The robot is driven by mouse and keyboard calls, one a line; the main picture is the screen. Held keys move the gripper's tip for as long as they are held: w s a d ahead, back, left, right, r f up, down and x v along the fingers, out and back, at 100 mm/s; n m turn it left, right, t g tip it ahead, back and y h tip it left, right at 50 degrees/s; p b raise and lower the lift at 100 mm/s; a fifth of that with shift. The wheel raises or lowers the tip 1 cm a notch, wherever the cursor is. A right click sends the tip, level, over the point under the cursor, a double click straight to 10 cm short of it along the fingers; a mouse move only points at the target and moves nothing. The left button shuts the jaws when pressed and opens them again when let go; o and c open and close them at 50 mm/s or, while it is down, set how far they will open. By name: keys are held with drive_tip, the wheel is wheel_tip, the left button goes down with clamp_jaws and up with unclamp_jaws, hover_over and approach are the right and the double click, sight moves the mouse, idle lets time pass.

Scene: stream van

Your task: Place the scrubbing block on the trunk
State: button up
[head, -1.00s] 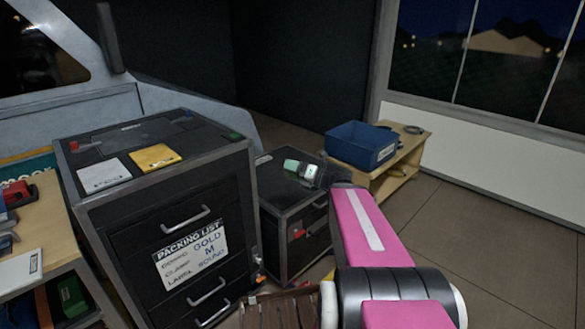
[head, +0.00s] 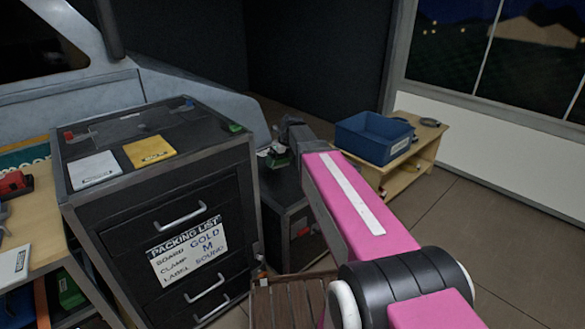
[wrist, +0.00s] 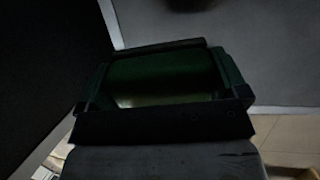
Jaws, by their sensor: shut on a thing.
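A green block, which looks like the scrubbing block (head: 278,160), is in my gripper (head: 272,154). In the wrist view the dark green block (wrist: 165,78) fills the space between the jaws, which are shut on it. The low black trunk (head: 290,197) with metal edges stands right of the taller drawer cabinet. In the head view my gripper and the block are over the far part of its top. My arm covers part of the trunk, and I cannot tell whether the block touches it.
The black drawer cabinet (head: 155,205) carries a white card (head: 94,170), a yellow card (head: 150,151) and small coloured pieces. A blue bin (head: 372,138) stands on a low wooden bench (head: 425,155) at right. A slatted wooden crate (head: 290,302) is in front.

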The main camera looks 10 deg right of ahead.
drive_tip(key=w+r+h, duration=0.2)
drive_tip(key=w, duration=0.2)
drive_tip(key=w+d+f, duration=0.1)
drive_tip(key=d+f, duration=0.1)
drive_tip(key=d, duration=0.1)
drive_tip(key=w+d+f, duration=0.1)
drive_tip(key=d+f, duration=0.1)
drive_tip(key=d, duration=0.2)
drive_tip(key=w+d+f, duration=0.1)
drive_tip(key=d+f, duration=0.2)
drive_tip(key=shift+w+d+f, duration=0.1)
drive_tip(key=shift+w+d, duration=0.1)
drive_tip(key=shift+w, duration=0.1)
drive_tip(key=shift+f, duration=2.05)
drive_tip(key=shift+f, duration=0.1)
drive_tip(key=o, duration=0.6)
drive_tip(key=shift+c, duration=0.2)
wheel_tip(320, 180, up, 12)
drive_tip(key=s+d, duration=0.1)
drive_tip(key=shift+s, duration=0.3)
